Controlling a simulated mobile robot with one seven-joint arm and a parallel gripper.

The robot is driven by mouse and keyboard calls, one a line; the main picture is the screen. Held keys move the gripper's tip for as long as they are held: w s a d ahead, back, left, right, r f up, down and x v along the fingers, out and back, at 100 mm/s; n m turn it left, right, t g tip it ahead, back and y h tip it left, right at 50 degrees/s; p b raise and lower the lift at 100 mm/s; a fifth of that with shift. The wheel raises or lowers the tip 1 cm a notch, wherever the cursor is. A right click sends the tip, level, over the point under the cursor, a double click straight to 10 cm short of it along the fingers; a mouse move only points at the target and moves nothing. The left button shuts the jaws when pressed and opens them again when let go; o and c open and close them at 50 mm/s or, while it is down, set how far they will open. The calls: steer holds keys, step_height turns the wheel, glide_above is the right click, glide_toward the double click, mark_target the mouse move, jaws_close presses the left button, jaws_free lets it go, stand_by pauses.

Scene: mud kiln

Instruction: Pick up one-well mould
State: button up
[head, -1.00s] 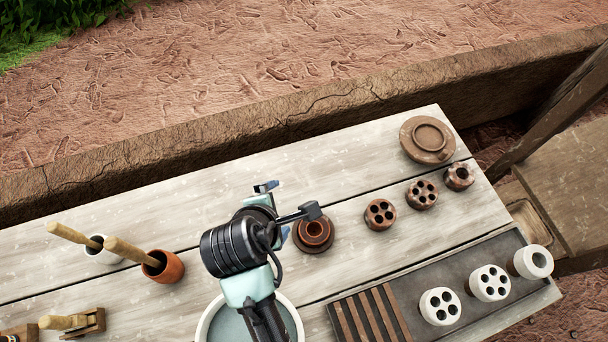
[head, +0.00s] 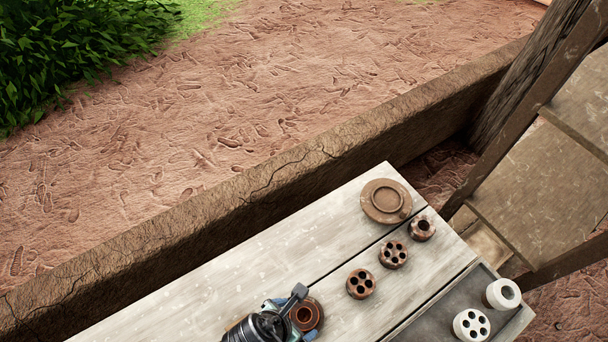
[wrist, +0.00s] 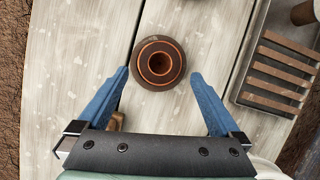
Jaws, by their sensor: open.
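A brown round piece with one hole (head: 422,228) stands near the table's far right end, in line with two brown pieces with several holes. A white piece with one hole (head: 503,294) stands in the dark tray at the right. I cannot tell by looks alone which is the one-well mould. A third brown round piece with a single dark hole and a wide rim (head: 310,310) is beside my gripper (head: 290,318). In the wrist view this rimmed piece (wrist: 158,82) lies between and just beyond the spread fingers of my gripper (wrist: 159,73), which is open and empty.
Brown pieces with several holes (head: 361,284) (head: 394,254) stand on the pale plank table (head: 250,290). A brown disc (head: 386,201) lies at the far corner. A white piece with several holes (head: 471,325) is in the tray. A wooden post (head: 540,110) rises at right.

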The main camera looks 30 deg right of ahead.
mark_target(303, 316)
steer(key=shift+x, duration=2.7)
steer(key=shift+a, duration=0.15)
steer(key=c, duration=1.3)
steer(key=shift+c, duration=0.4)
steer(key=shift+r, duration=0.1)
